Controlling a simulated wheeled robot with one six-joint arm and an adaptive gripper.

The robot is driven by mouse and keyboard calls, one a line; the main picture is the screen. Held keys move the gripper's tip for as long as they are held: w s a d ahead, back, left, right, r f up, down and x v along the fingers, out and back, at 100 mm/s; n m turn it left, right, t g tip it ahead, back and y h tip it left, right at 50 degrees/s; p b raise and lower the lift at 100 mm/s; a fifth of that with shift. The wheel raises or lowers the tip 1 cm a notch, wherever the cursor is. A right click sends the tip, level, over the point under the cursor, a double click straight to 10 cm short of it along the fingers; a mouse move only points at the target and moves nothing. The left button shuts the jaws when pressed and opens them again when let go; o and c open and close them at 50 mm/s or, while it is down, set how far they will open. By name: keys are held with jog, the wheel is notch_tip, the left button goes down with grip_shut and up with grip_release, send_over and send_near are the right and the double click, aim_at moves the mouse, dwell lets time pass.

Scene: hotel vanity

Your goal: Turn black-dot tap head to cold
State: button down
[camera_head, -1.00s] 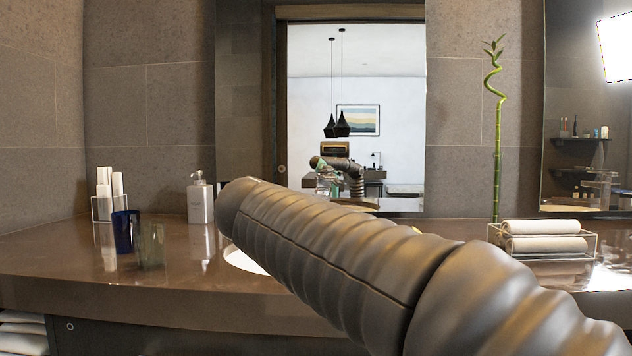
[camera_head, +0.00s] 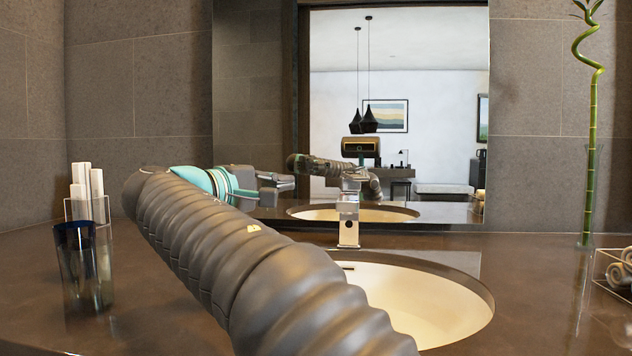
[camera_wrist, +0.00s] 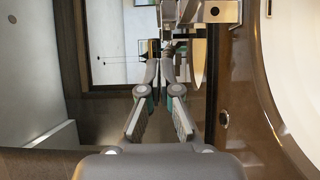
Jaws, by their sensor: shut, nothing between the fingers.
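The chrome tap (camera_head: 348,222) stands upright at the back rim of the basin, in front of the mirror. In the wrist view its metal body (camera_wrist: 228,12) is at the top right, with a small dark dot on it. My gripper (camera_head: 291,183) is left of the tap head in the head view, apart from it, fingers pointing right. In the wrist view my gripper (camera_wrist: 159,70) is shut and empty, with its tips just below and left of the tap. My arm hides the area left of the basin.
The white basin (camera_head: 420,305) is sunk in the brown counter (camera_head: 540,290). At left stand a dark blue glass (camera_head: 75,255) and a holder with white rolls (camera_head: 97,190). A bamboo stalk (camera_head: 590,160) and rolled towels (camera_head: 618,270) are at right. The mirror (camera_head: 440,60) is close behind.

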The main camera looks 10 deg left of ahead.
send_near(350, 183)
jog(key=shift+w+d+r, duration=0.75)
jog(key=shift+w+d, duration=0.2)
jog(key=shift+d, duration=0.4)
jog(key=shift+d, duration=0.15)
